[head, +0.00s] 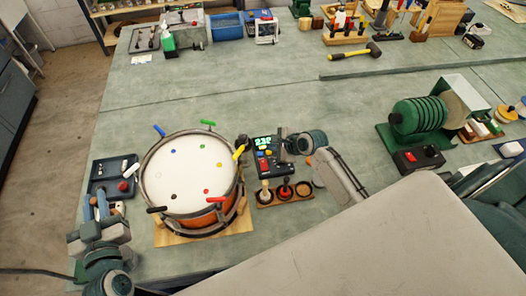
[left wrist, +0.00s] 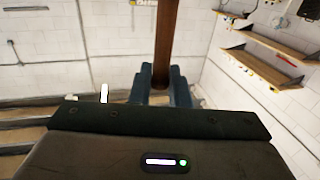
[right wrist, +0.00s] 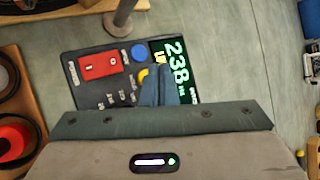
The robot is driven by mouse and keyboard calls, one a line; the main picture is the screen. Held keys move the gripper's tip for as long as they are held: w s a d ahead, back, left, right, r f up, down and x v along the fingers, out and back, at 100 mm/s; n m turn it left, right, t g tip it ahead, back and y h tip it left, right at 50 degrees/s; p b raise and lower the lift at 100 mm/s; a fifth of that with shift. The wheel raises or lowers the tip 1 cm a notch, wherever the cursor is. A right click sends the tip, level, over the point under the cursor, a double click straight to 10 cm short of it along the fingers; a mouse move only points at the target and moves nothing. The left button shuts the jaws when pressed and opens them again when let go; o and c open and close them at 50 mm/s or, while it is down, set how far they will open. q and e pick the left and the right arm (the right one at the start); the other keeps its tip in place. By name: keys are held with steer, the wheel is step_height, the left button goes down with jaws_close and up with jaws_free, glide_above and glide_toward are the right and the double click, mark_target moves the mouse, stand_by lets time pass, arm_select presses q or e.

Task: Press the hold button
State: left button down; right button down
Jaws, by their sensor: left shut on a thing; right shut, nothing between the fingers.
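The meter (head: 264,150) stands right of the drum, its green display lit. In the right wrist view the display (right wrist: 176,68) reads 238. I cannot read which is the hold button. My right gripper (right wrist: 158,72) is shut and empty, its fingertips over the panel beside the yellow button; contact cannot be told. My left gripper (head: 96,202), left of the drum, is shut on a brown upright bar (left wrist: 163,45).
The drum (head: 185,180) has coloured tuning keys around its rim. A wooden rack (head: 290,198) with several tools sits in front of the meter. A green machine (head: 420,118) stands further right. The middle of the bench is clear.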

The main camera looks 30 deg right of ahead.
step_height(320, 180, up, 6)
steer(key=shift+f, duration=0.25)
stand_by(0.6)
